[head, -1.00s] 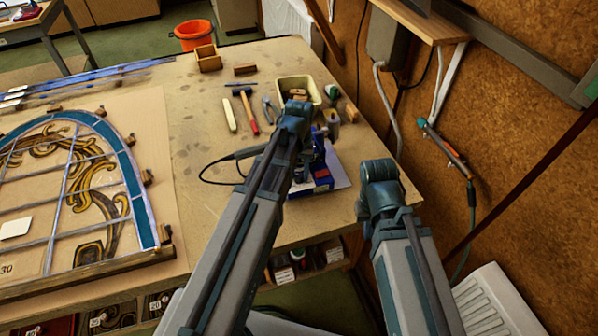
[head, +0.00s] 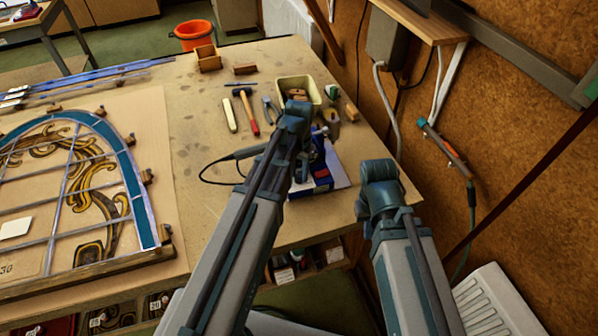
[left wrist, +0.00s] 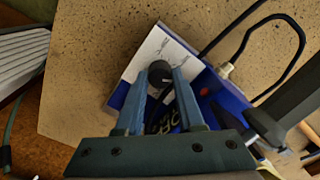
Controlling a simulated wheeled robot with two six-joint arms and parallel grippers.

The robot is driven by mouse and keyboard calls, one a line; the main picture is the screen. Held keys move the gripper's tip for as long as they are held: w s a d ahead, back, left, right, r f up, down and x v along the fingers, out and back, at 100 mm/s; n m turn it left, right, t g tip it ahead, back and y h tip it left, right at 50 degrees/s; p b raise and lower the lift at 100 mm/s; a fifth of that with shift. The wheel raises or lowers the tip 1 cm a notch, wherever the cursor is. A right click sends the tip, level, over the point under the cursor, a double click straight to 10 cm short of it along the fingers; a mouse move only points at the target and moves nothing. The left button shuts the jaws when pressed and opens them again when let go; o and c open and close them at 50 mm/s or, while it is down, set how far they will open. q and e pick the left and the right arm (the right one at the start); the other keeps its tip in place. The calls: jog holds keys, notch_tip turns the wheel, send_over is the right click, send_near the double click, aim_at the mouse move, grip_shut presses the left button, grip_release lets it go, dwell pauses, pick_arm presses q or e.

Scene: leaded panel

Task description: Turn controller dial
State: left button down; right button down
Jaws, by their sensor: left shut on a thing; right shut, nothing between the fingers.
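The controller is a blue box (head: 322,187) with a pale face, near the front right edge of the bench in the head view. In the left wrist view the controller (left wrist: 224,92) shows a white panel with printed marks and a round black dial (left wrist: 159,70). My left gripper (left wrist: 162,79) is shut on the dial, one finger on each side of it. The dial's pointer and setting cannot be made out. In the head view my left arm hides part of the controller.
A black cable (head: 207,168) loops left of the controller. A hammer (head: 248,112), pliers (head: 269,110) and a cream tray (head: 297,88) lie behind it. The leaded panel (head: 137,205) fills the bench's left. A brown wall (head: 520,150) bounds the right.

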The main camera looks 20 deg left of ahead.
aim_at(299, 175)
pick_arm(q)
jog(key=c, duration=0.5)
grip_release()
jog(key=shift+r, duration=0.1)
notch_tip(299, 175, up, 14)
jog(key=p, duration=1.3)
jog(key=shift+f+p, duration=0.2)
jog(key=shift+p, duration=0.2)
jog(key=shift+y, duration=0.6)
jog(key=s+d+f+b, duration=0.3)
jog(key=s+f+b, duration=0.1)
jog(key=s+d+f+b, duration=0.4)
jog(key=s, duration=0.1)
jog(key=s+d+f+b, duration=0.3)
jog(key=s+f+b, duration=0.1)
jog(key=s, duration=0.1)
jog(key=shift+s+d+f, duration=0.15)
jog(key=shift+s+d, duration=0.1)
jog(key=shift+d, duration=0.1)
